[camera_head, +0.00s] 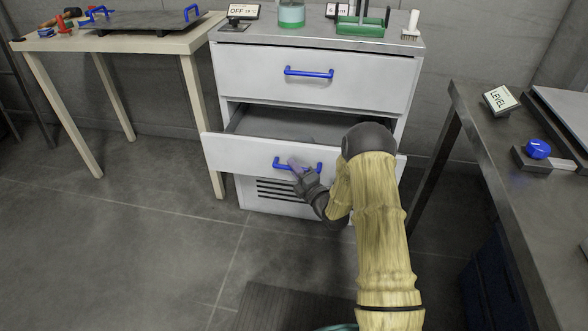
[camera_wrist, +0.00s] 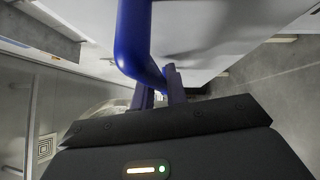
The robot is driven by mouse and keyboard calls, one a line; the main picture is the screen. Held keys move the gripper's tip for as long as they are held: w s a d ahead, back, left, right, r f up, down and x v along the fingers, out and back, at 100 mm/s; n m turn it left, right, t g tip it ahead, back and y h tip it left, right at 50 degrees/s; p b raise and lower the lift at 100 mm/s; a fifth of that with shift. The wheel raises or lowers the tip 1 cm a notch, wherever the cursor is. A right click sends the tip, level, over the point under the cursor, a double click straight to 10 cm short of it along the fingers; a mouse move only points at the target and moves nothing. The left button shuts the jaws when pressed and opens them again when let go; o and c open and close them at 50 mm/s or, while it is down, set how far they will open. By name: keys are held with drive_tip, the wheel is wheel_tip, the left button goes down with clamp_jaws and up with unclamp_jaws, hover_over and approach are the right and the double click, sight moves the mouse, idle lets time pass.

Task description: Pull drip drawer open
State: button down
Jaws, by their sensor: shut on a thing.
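The drip drawer (camera_head: 238,154) is the lower drawer of a white cabinet in the head view. It stands partly out, and its grey inside shows behind the front panel. Its blue bar handle (camera_head: 283,165) is on the front. My gripper (camera_head: 298,167) is at the middle of this handle and shut on it. In the wrist view the blue handle (camera_wrist: 134,45) runs down to my gripper's fingers (camera_wrist: 162,87). The fingertips are partly hidden by the handle. My forearm hides the right part of the drawer.
The upper drawer (camera_head: 330,90) is closed. The cabinet top holds a beaker (camera_head: 291,13), a green rack (camera_head: 361,22) and a brush (camera_head: 411,25). A wooden table (camera_head: 110,43) stands left, a metal bench (camera_head: 500,150) right. The floor in front of the drawer is clear at left.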

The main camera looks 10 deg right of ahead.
drive_tip(key=shift+a, duration=0.15)
drive_tip(key=c, duration=1.4)
unclamp_jaws()
drive_tip(key=shift+s, duration=0.1)
drive_tip(key=p+v, duration=0.2)
drive_tip(key=v, duration=1.5)
drive_tip(key=shift+d+p, duration=0.3)
drive_tip(key=shift+p, duration=0.05)
drive_tip(key=shift+f, duration=0.1)
